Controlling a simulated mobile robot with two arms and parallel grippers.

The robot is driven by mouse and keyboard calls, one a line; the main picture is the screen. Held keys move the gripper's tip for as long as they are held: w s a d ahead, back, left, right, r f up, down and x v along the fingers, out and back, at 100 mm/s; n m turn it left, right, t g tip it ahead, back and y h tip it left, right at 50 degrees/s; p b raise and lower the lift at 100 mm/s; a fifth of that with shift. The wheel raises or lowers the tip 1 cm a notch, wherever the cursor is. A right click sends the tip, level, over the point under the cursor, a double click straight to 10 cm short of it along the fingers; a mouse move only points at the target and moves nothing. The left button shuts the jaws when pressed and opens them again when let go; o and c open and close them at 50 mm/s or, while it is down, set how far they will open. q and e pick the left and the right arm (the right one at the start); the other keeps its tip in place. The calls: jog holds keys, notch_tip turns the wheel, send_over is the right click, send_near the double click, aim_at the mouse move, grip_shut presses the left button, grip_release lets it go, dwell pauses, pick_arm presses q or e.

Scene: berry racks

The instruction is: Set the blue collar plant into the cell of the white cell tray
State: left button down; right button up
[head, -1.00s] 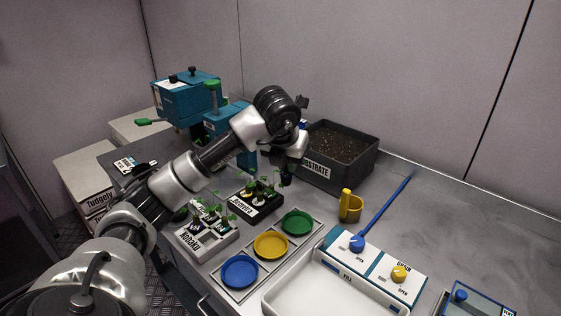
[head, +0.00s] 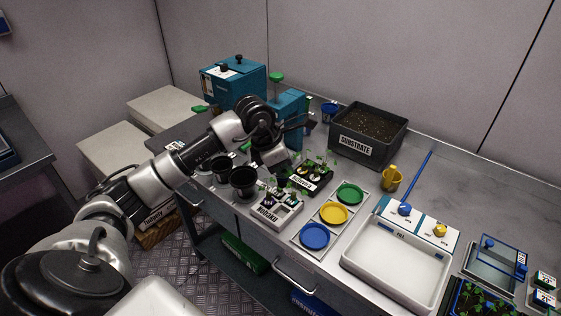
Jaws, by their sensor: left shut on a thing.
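The white cell tray (head: 268,217) stands near the front edge of the bench, in the middle of the head view, with small plants at its cells. A black cell tray (head: 325,181) with seedlings stands just behind it to the right. My left gripper (head: 285,180) points down above the back of the white tray, beside the black tray. It is shut on a small plant, mostly hidden by the fingers and surrounding leaves. Its collar is too small to tell the colour. I cannot tell whether the plant touches the tray. My right gripper is out of view.
Blue, yellow and green dishes (head: 334,213) sit in a holder right of the white tray. Black pots (head: 243,183) stand to its left. The substrate bin (head: 367,135) is behind, and a white basin (head: 397,255) is at right.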

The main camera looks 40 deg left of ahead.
aim_at(281, 186)
pick_arm(q)
jog(key=shift+w+f, duration=0.1)
jog(key=shift+f, duration=0.25)
jog(key=shift+f+b, duration=0.25)
jog(key=shift+b, duration=0.05)
jog(key=shift+f+b, duration=0.35)
jog(key=shift+f, duration=0.3)
jog(key=shift+f+b, duration=0.4)
jog(key=shift+f, duration=0.6)
jog(key=shift+f+b, duration=0.55)
jog(key=shift+f, duration=0.15)
jog(key=shift+a+f+b, duration=0.1)
jog(key=shift+f+b, duration=0.55)
notch_tip(281, 186, down, 3)
jog(key=shift+r+b, duration=0.1)
jog(key=shift+b, duration=1.05)
jog(key=shift+f+b, duration=0.95)
jog(key=shift+f, duration=0.15)
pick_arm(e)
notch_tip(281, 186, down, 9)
